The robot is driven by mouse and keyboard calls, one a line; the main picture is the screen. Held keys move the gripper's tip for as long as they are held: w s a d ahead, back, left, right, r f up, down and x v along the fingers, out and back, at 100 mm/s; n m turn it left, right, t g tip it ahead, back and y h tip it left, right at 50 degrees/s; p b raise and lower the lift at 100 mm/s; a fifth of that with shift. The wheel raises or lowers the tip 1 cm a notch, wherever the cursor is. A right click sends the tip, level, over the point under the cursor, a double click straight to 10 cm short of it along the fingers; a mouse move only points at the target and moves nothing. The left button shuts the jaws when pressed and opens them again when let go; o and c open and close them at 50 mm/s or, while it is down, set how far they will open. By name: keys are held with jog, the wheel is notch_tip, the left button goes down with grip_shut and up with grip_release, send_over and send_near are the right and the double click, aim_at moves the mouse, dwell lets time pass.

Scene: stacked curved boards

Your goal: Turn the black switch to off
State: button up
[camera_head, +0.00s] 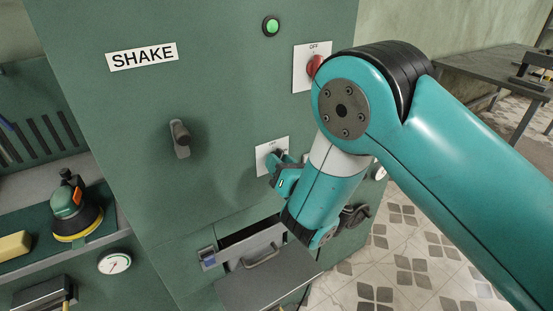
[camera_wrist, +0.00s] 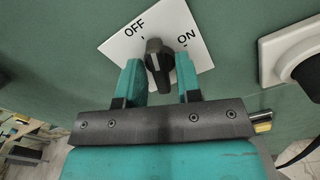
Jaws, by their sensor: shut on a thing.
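The black switch (camera_wrist: 156,68) sits on a white plate (camera_wrist: 196,62) marked OFF and ON on the green panel. In the wrist view its upper end points between the two marks, nearer the OFF tick. My gripper (camera_wrist: 158,62) is shut on the switch, one teal finger on each side of it. In the head view the gripper (camera_head: 279,163) is at the white plate (camera_head: 264,150), below the red switch, and it hides most of the black switch.
A red switch (camera_head: 315,66) on another OFF plate is above, close to my arm. A grey lever (camera_head: 180,138), a green light (camera_head: 271,26) and a SHAKE label (camera_head: 142,56) are on the panel. An open drawer (camera_head: 268,280) juts out below.

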jog(key=n, duration=0.3)
jog(key=shift+p, duration=0.3)
jog(key=o, duration=0.6)
jog(key=shift+n, duration=0.5)
jog(key=b+v, duration=0.7)
jog(key=b, duration=0.5)
